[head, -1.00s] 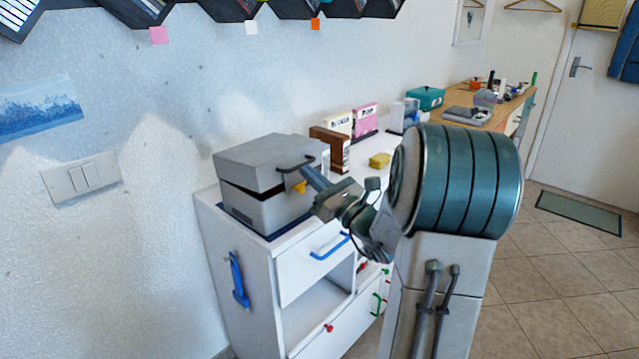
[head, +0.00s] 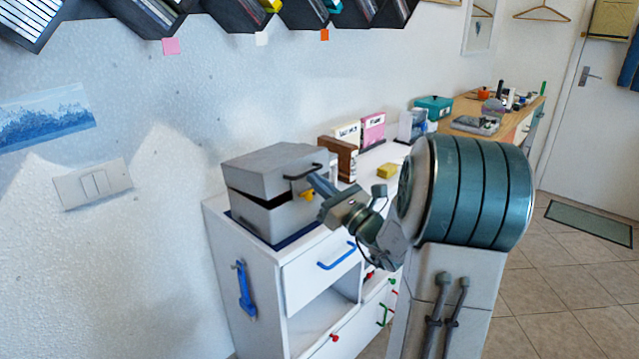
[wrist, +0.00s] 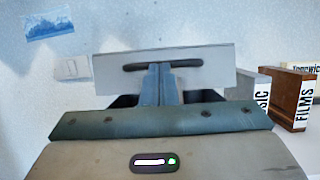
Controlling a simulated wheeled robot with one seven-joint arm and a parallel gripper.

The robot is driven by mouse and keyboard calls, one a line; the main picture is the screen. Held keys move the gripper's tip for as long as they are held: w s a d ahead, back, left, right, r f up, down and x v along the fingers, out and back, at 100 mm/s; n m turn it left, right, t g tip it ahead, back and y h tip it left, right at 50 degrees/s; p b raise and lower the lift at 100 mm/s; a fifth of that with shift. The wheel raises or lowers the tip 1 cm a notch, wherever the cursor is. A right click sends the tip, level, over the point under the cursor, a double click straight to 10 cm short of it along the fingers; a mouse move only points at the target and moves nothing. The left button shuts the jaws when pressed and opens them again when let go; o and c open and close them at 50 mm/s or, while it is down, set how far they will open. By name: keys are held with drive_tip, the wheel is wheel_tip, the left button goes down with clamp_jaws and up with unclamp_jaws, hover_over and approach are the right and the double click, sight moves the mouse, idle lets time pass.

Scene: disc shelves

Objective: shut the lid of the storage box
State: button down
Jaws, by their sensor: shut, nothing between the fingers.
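The grey storage box (head: 262,222) stands on a dark blue mat on top of the white cabinet. Its lid (head: 275,168) is tilted, with a dark gap between lid and box on the left side. The lid's dark handle (head: 303,172) faces my arm. My gripper (head: 318,184) is at the lid's front, by the handle. In the wrist view the shut fingers (wrist: 160,75) reach up to the handle (wrist: 162,65) on the lid's face (wrist: 215,70). I cannot tell whether they touch it. The dark opening shows below the lid on both sides of the fingers.
A yellow block (head: 387,171) lies on the cabinet top. The wall is close on the left.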

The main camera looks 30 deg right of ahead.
drive_tip(key=shift+w+r+p, duration=0.1)
drive_tip(key=shift+r+p, duration=0.35)
drive_tip(key=shift+p, duration=0.15)
